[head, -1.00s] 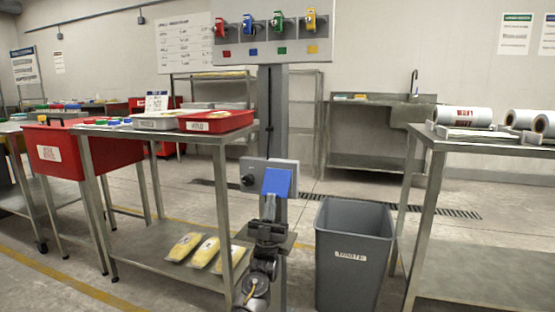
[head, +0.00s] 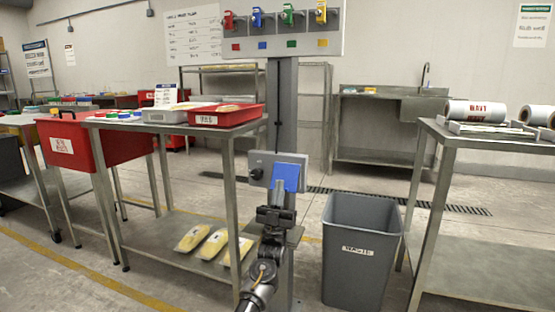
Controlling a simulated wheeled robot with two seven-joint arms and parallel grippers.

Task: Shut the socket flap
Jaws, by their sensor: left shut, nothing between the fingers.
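The socket flap (head: 286,178) is a blue plate at the right part of a grey socket box (head: 258,164) on the metal post. A dark round knob sits on the box's left side. How far the flap stands off the box is hard to tell from this angle. My left gripper (head: 281,196) is shut and empty, just below the flap, pointing up toward its lower edge. Whether its fingertips touch the flap cannot be told. My right gripper is not in view.
A steel table (head: 165,128) with red and grey trays stands left of the post, with yellow packs on its lower shelf. A grey waste bin (head: 360,235) stands close on the right. Another steel table (head: 490,138) bears white rolls. Coloured padlocks hang on the board above.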

